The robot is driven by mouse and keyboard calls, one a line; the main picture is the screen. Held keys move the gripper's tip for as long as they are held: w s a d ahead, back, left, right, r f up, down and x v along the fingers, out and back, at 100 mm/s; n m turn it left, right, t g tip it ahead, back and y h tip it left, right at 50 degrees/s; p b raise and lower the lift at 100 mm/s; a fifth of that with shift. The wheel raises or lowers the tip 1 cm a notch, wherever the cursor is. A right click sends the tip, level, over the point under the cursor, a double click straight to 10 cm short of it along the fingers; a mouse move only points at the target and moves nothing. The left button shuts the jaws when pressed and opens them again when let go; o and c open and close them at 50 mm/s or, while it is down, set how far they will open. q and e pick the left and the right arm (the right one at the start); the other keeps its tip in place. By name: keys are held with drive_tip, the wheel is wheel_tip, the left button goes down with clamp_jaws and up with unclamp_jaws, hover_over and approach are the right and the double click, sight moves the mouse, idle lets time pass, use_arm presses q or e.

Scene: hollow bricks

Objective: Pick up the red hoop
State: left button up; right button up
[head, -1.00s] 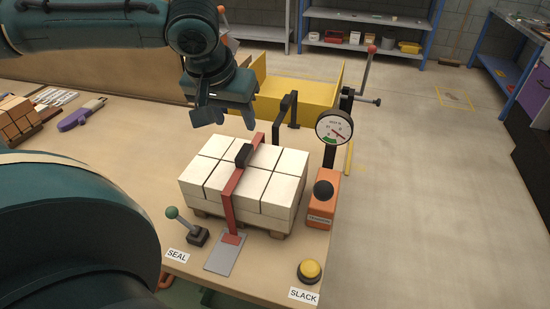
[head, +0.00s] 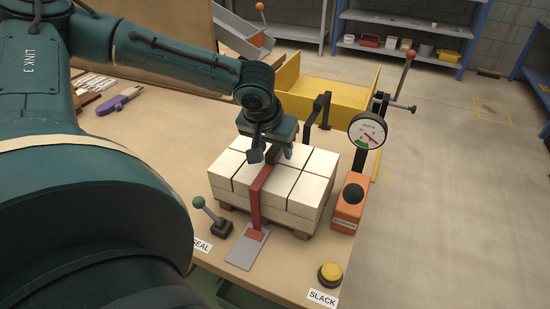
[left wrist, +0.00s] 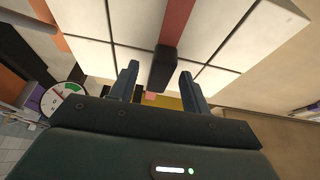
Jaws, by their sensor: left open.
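A red band (head: 258,197), the only hoop-like red thing I see, runs over the top and down the front of a stack of white bricks (head: 312,165). Its red end lies on a grey plate (head: 242,254). A black block (left wrist: 163,65) sits on the band at the top of the stack. My left gripper (head: 271,156) is open over the stack, one finger on each side of the block. In the left wrist view, the band (left wrist: 178,20) runs up from the block, which shows between the fingertips (left wrist: 158,80). Contact cannot be told. My right gripper is not in view.
A black bent arm (head: 319,115) and a round gauge (head: 367,131) stand behind and right of the stack. An orange box (head: 347,212), a yellow button (head: 330,274) and a green-knobbed lever (head: 210,212) surround it. A yellow bin (head: 325,95) is behind.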

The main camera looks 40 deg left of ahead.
use_arm(q)
drive_tip(key=shift+w+f, duration=0.2)
drive_tip(key=shift+f, duration=0.3)
drive_tip(key=shift+c, duration=0.6)
clamp_jaws()
